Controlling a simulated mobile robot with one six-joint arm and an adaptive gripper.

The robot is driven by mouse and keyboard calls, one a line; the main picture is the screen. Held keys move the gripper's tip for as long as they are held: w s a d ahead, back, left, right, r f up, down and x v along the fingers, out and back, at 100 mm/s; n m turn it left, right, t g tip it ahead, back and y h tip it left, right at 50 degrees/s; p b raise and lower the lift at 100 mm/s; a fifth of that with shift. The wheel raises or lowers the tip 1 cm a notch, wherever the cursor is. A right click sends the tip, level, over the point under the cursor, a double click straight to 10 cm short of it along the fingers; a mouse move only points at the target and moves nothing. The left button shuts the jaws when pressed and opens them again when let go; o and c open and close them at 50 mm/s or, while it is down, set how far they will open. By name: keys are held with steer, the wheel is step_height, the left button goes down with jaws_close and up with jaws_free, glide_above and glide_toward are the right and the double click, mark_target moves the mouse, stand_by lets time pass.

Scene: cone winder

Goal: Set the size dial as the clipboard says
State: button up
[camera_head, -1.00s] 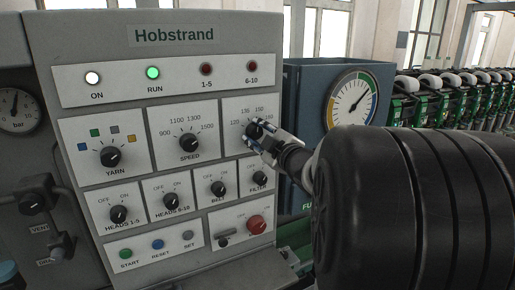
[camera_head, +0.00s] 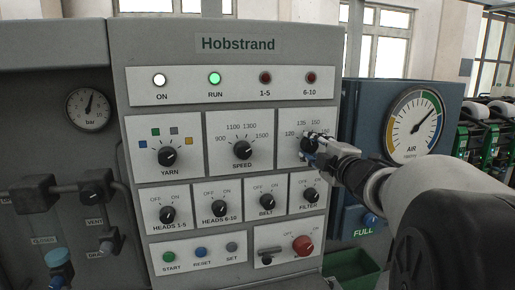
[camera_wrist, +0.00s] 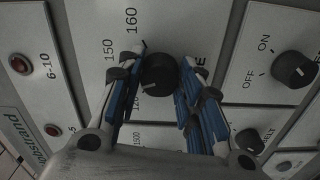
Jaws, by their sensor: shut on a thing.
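The size dial (camera_wrist: 158,77) is a round black knob at the upper right of the Hobstrand panel, with 150 and 160 readable beside it in the wrist view. In the head view my gripper (camera_head: 313,143) covers much of the dial. In the wrist view, the blue-padded fingers of my gripper (camera_wrist: 161,66) stand on either side of the knob, shut on it. I cannot read for certain which number its pointer faces. No clipboard is in view.
The speed dial (camera_head: 239,149) is left of it and the filter dial (camera_head: 310,194) below. The ON lamp (camera_head: 159,79) and green RUN lamp (camera_head: 214,79) are lit; the two red lamps look dark. A blue air gauge box (camera_head: 372,110) stands close on the right.

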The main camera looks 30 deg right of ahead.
steer(key=shift+r, duration=0.15)
steer(key=o, duration=1.1)
steer(key=v, duration=0.7)
steer(key=shift+s, duration=0.3)
